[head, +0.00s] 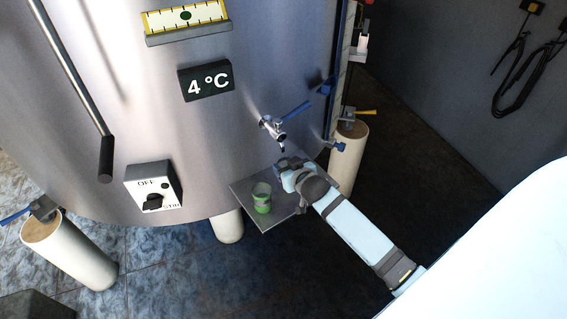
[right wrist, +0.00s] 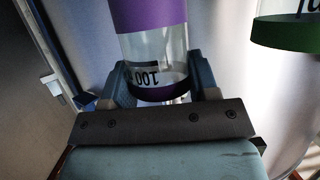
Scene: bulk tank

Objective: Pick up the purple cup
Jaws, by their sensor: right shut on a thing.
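The purple cup (right wrist: 148,14) is clear with a purple band and printed black markings. In the right wrist view it stands between the two fingers of my right gripper (right wrist: 163,80), which is shut on it. In the head view my right gripper (head: 285,164) is over the back right part of a small metal shelf, just under the tank's tap (head: 272,127). The purple cup cannot be made out there, hidden by the gripper. My left gripper is not in view.
A green cup (head: 262,197) stands on the shelf (head: 268,222), left of my right gripper; its green band also shows in the right wrist view (right wrist: 283,34). The steel tank (head: 240,110) rises behind. A tap with a blue handle (head: 298,109) sticks out above the gripper.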

